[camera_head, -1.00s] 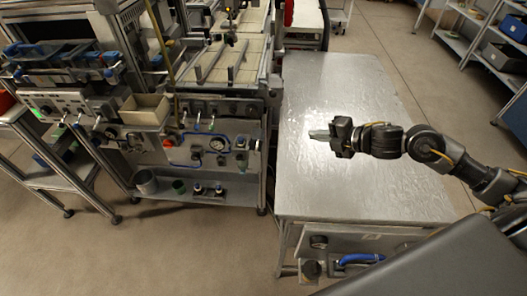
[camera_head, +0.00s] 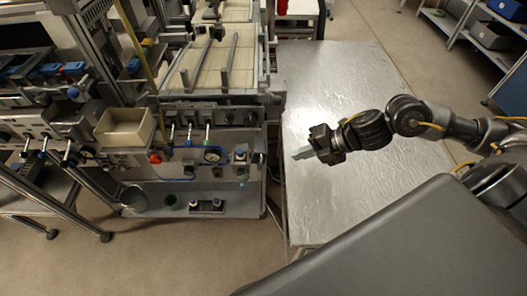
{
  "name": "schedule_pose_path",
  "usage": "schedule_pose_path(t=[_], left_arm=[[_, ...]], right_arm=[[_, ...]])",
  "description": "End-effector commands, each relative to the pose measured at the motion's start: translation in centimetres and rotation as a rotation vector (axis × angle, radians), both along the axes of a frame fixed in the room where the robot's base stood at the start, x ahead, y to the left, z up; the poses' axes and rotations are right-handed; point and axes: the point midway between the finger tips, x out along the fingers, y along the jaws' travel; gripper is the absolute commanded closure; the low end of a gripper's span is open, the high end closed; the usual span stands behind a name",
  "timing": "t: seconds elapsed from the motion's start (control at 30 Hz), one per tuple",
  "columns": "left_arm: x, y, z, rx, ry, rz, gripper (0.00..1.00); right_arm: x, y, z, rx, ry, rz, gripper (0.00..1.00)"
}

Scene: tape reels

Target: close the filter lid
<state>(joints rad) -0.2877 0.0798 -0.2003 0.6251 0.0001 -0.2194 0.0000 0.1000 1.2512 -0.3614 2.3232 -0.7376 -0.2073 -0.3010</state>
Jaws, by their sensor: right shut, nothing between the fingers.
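My right gripper (camera_head: 299,154) is shut and empty. It points left over the metal table, near the right edge of the machine's front panel. The panel carries a round gauge (camera_head: 212,155) and a small clear-and-grey fitting (camera_head: 240,157) to the gauge's right. I cannot tell for sure which part is the filter lid, or whether it is open. The gripper is apart from the panel's fittings. My left gripper is not in view.
The bare metal table (camera_head: 335,95) stands right of the machine. A beige bin (camera_head: 125,127) sits on the machine's left front. A lower tray (camera_head: 240,203) holds small cups. Open floor lies in front. Shelves (camera_head: 455,30) stand at the back right.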

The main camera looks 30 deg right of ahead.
Motion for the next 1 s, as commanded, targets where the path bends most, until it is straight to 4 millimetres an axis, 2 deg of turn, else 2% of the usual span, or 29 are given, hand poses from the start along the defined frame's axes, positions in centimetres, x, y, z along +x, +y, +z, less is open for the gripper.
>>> schedule_pose_path(t=[0.27,0.4,0.7,1.0], left_arm=[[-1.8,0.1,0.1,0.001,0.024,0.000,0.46],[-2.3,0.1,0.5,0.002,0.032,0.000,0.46],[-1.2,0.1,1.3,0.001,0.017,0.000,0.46],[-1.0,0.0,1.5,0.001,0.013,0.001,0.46]], right_arm=[[0.9,1.1,-0.3,0.004,-0.001,0.016,1.00],[1.8,2.4,-1.4,0.006,-0.001,0.018,1.00],[3.9,5.3,-4.9,0.004,0.001,0.016,1.00],[5.0,6.6,-6.5,0.002,-0.001,0.016,1.00]])
